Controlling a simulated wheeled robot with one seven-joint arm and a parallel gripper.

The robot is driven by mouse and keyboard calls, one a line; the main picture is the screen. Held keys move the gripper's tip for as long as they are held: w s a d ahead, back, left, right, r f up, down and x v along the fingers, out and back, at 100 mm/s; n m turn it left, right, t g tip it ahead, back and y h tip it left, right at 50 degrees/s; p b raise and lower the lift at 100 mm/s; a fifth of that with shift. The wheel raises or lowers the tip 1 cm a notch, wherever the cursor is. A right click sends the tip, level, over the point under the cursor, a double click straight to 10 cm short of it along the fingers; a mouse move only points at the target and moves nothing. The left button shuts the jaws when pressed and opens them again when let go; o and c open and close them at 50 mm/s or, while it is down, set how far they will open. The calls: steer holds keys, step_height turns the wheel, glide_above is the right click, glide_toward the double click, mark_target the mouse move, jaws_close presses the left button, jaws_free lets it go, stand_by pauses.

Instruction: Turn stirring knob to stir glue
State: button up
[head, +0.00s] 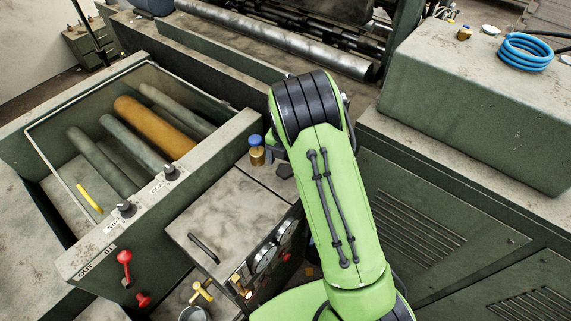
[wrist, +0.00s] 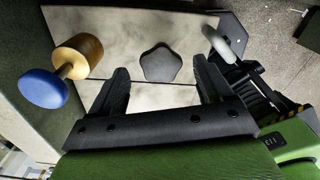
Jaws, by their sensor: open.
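A dark, star-shaped knob (wrist: 161,63) sits on the pale top of the machine box in the wrist view. The same knob (head: 284,170) shows in the head view beside my green arm. My gripper (wrist: 162,72) is open, with one black finger on each side of the knob in the wrist picture. The fingers look apart from it; their height above the box top is hard to judge. In the head view my arm hides the gripper. No glue is visible.
A blue-capped brass fitting (wrist: 62,72) stands left of the fingers; it also shows in the head view (head: 257,152). A grey rounded handle (wrist: 217,42) is near the right finger. The box top (head: 225,215) has a black handle. A roller tray (head: 65,257) lies left.

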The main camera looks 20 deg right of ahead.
step_height(320, 180, down, 2)
steer(key=c, duration=1)
steer(key=shift+c, duration=0.2)
steer(key=shift+m, duration=0.4)
